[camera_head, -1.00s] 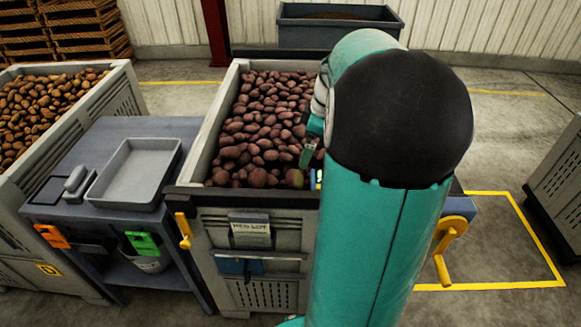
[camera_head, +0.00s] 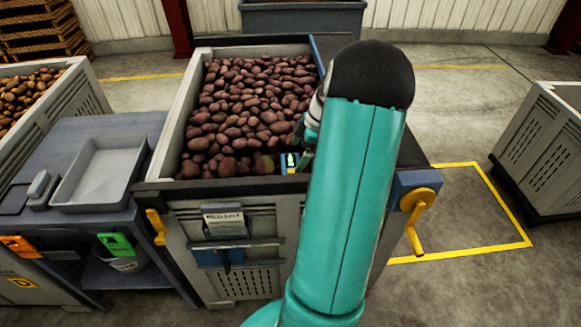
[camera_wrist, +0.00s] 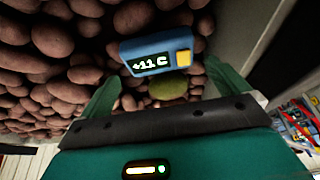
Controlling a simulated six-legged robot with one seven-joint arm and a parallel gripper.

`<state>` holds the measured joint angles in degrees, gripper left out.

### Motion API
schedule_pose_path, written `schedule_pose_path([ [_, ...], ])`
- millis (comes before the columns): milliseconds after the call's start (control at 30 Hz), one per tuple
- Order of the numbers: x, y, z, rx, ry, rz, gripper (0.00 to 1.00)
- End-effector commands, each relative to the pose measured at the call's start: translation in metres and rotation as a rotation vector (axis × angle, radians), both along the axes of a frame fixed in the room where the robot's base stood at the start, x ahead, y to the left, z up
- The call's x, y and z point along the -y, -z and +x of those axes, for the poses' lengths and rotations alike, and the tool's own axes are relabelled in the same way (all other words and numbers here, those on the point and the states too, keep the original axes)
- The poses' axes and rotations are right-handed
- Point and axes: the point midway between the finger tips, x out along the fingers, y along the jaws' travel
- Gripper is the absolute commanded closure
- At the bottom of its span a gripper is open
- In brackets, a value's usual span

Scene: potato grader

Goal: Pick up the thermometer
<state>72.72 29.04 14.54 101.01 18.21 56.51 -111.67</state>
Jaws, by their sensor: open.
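The thermometer is a blue box with a lit display reading +11 C and a yellow button; in the wrist view the thermometer (camera_wrist: 135,48) is just ahead of my gripper, among dark red potatoes. In the head view the thermometer (camera_head: 283,163) shows as a small blue piece with a light display at the near right corner of the potato bin (camera_head: 163,137), partly hidden by my arm. My gripper (camera_wrist: 160,76) is open, its green fingers to either side below the thermometer. I see no clear contact. In the head view my arm mostly hides the gripper.
A greenish potato (camera_wrist: 168,88) lies beside the thermometer. The bin's side wall (camera_wrist: 240,35) is close on the right in the wrist view. A side table with a grey tray (camera_head: 100,172) stands left of the bin. A yellow crank (camera_head: 418,208) sticks out at its right.

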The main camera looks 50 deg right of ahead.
Motion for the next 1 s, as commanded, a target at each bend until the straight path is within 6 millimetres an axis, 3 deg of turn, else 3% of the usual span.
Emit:
schedule_pose_path([
  [167, -0.005, 0.012, 0.006, -0.001, -0.002, 0.001, 0.00],
  [400, -0.014, 0.044, 0.019, 0.000, -0.004, 0.002, 0.00],
  [700, -0.016, 0.051, 0.021, 0.001, -0.002, -0.002, 0.00],
  [733, -0.015, 0.051, 0.021, 0.001, -0.002, -0.002, 0.02],
  [867, -0.015, 0.051, 0.021, 0.001, -0.002, -0.002, 0.28],
  [1000, -0.015, 0.050, 0.021, 0.001, -0.002, -0.002, 0.35],
])
